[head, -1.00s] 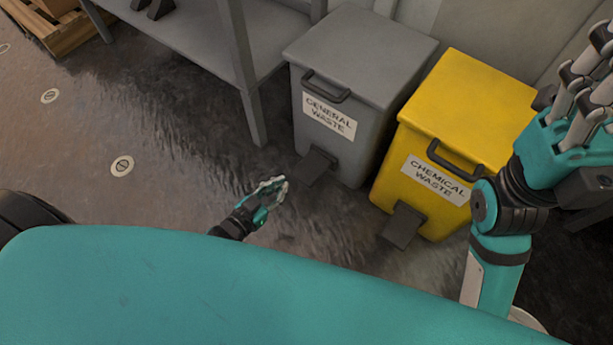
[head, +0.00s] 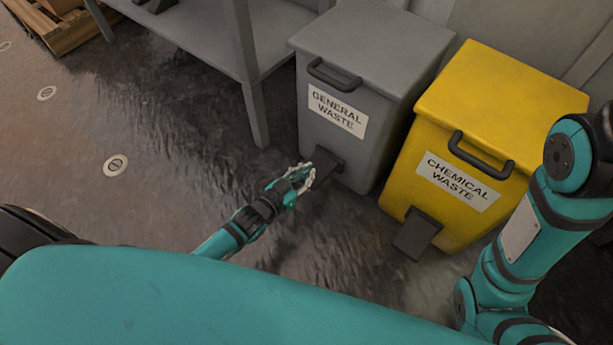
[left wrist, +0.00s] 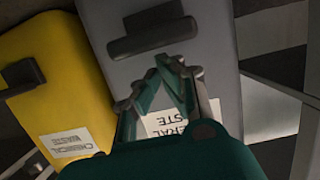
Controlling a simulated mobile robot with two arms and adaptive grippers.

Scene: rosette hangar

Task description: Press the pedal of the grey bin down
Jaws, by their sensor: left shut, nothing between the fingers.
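The grey bin (head: 385,60), labelled GENERAL WASTE, stands upright with its lid closed. Its dark pedal (head: 327,163) sticks out low at the front. My left gripper (head: 308,175) is shut and empty at the pedal's front left, overlapping its edge in the head view; I cannot tell whether it touches. In the left wrist view the closed fingers (left wrist: 178,66) point at the pedal (left wrist: 153,40), with the grey bin's front (left wrist: 220,60) behind. My right arm is at the right edge of the head view, its gripper out of frame.
The yellow CHEMICAL WASTE bin (head: 480,95) with its own pedal (head: 417,233) stands close on the right. A grey table's leg (head: 254,112) is left of the grey bin. A wooden pallet (head: 60,30) lies far left. The floor (head: 170,185) at left is open.

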